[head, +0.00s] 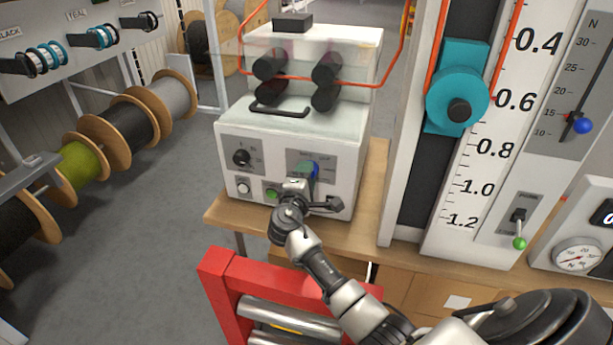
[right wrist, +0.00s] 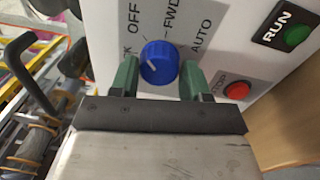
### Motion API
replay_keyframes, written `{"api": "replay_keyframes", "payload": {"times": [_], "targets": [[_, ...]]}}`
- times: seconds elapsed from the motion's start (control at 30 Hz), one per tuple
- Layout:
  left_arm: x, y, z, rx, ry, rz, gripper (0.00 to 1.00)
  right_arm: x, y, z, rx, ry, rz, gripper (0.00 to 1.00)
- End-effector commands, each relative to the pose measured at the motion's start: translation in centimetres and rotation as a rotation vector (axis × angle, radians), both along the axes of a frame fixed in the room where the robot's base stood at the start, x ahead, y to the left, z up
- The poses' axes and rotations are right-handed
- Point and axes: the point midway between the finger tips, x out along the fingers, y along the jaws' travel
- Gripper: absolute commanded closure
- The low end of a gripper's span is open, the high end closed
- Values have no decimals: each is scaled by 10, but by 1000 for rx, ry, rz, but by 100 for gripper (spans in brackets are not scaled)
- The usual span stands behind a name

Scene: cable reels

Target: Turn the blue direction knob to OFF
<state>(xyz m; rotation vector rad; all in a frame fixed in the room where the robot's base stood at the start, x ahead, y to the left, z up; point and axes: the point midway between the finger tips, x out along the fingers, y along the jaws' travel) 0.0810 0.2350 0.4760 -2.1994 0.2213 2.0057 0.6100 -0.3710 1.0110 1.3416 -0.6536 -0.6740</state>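The blue direction knob (right wrist: 159,62) is on the front of the white machine, and in the right wrist view it lies between the green fingers of my right gripper (right wrist: 158,78). One finger is on each side, very close; I cannot tell whether they touch it. The knob's white mark is on the left part of its face, toward a partly hidden label ending in K. The OFF label (right wrist: 133,15) is above left. In the head view my right gripper (head: 304,172) is at the panel and covers part of the knob. My left gripper is not in view.
A red button (right wrist: 237,90) and a green RUN button (right wrist: 297,36) are right of the knob in the wrist view. In the head view, a black knob (head: 241,157) is on the left panel. A red frame (head: 225,285) stands below my arm. Cable reels (head: 130,125) line the left.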

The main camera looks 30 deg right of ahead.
Motion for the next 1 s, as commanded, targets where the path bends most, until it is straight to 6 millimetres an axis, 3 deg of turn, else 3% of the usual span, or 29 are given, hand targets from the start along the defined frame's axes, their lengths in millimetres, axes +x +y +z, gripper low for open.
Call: {"api": "replay_keyframes", "payload": {"times": [0.03, 0.13, 0.47, 1.0], "targets": [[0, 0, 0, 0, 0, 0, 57, 0, 0, -1, 1, 1, 1, 45], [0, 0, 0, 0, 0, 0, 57, 0, 0, 0, 1, 0, 0, 32], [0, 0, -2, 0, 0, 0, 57, -3, 4, -1, 2, -1, 0, 32], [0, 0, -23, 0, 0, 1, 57, -63, 74, -6, 1, 0, 1, 32]]}}
